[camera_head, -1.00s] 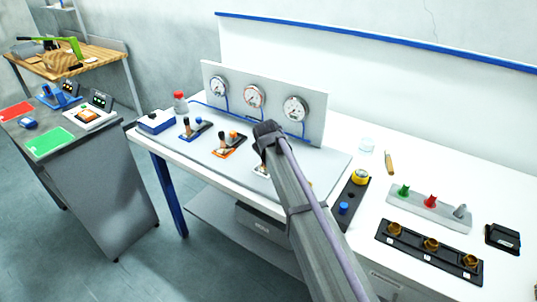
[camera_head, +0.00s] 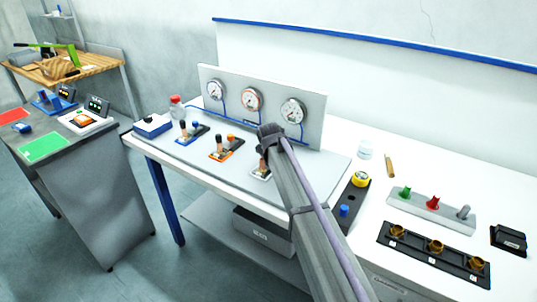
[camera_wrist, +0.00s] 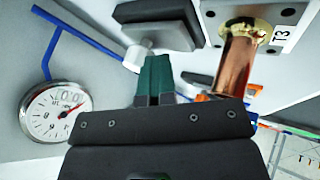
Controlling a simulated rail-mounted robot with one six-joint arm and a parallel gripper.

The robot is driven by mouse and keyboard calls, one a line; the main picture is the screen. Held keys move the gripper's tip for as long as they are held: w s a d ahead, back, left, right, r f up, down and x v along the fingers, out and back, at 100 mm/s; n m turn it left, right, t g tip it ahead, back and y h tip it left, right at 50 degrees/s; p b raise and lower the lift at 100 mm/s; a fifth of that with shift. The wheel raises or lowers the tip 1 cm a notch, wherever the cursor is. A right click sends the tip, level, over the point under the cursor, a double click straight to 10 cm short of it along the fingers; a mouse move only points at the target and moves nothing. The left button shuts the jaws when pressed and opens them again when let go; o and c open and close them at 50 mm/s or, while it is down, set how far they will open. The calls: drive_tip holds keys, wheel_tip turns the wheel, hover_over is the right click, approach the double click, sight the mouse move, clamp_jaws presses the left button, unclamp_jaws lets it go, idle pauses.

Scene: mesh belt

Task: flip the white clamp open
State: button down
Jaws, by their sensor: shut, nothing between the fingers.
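The white clamp (camera_head: 261,173) is on the grey panel, third in the row of clamps, partly hidden behind my arm in the head view. In the wrist view its pale plate (camera_wrist: 276,12), labelled T3, is at the upper right, with a copper-coloured post (camera_wrist: 238,62) in a brass collar. A black block with a white stud (camera_wrist: 152,30) is at the top middle; I cannot tell how it joins the clamp. My gripper (camera_wrist: 155,62) has green fingertips shut with nothing between them, close below the block and left of the post. Contact is unclear.
The orange clamp (camera_head: 226,148) and blue clamp (camera_head: 190,133) stand left of the white one. A gauge panel (camera_head: 318,112) rises behind them. A button box (camera_head: 350,198) and a socket strip (camera_head: 434,257) lie to the right.

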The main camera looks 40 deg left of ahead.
drive_tip(key=shift+w, duration=0.15)
drive_tip(key=shift+s+d+r+p, duration=0.1)
drive_tip(key=shift+s+r+p, duration=0.1)
drive_tip(key=shift+r+p, duration=0.35)
drive_tip(key=p+v, duration=0.7)
drive_tip(key=v, duration=0.2)
drive_tip(key=shift+s+d+f, duration=0.15)
drive_tip(key=shift+s, duration=0.05)
